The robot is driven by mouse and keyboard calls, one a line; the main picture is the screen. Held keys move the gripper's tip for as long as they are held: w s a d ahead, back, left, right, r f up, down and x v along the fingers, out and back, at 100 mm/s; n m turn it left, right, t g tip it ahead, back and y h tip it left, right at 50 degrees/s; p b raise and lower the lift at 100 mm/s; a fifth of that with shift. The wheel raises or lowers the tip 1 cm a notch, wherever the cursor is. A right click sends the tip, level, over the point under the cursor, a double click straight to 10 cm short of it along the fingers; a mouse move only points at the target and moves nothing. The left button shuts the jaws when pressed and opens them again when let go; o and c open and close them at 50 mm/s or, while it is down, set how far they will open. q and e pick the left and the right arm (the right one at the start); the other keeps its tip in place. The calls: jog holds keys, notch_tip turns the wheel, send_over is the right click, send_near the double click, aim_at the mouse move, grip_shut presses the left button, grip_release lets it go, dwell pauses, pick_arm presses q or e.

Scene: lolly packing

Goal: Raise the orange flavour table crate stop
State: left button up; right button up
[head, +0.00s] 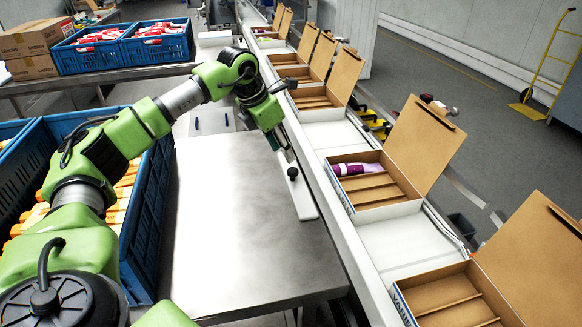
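The steel table (230,245) stands beside a blue crate (143,225) of orange packs (122,190) at the left. A white strip (304,200) with a black knob (293,173) lies along the table's right edge, beside the conveyor; I cannot tell for sure whether this is the crate stop. My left gripper (288,154) points down just behind the knob, close to it. Its fingers are small and partly hidden, so I cannot tell whether they are open or touch the knob. My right gripper is not in view.
The conveyor (335,215) runs along the table's right with several open cardboard boxes; one box (372,207) holds a purple pack (352,168). Blue crates (158,48) of red-and-white packs stand at the back left. Most of the steel table is bare.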

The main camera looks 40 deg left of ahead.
aim_at(292, 170)
pick_arm(q)
jog(key=p+x, duration=0.1)
jog(key=x, duration=0.7)
jog(key=shift+w+f, duration=0.15)
jog(key=shift+f, duration=0.1)
jog(key=c, duration=1.1)
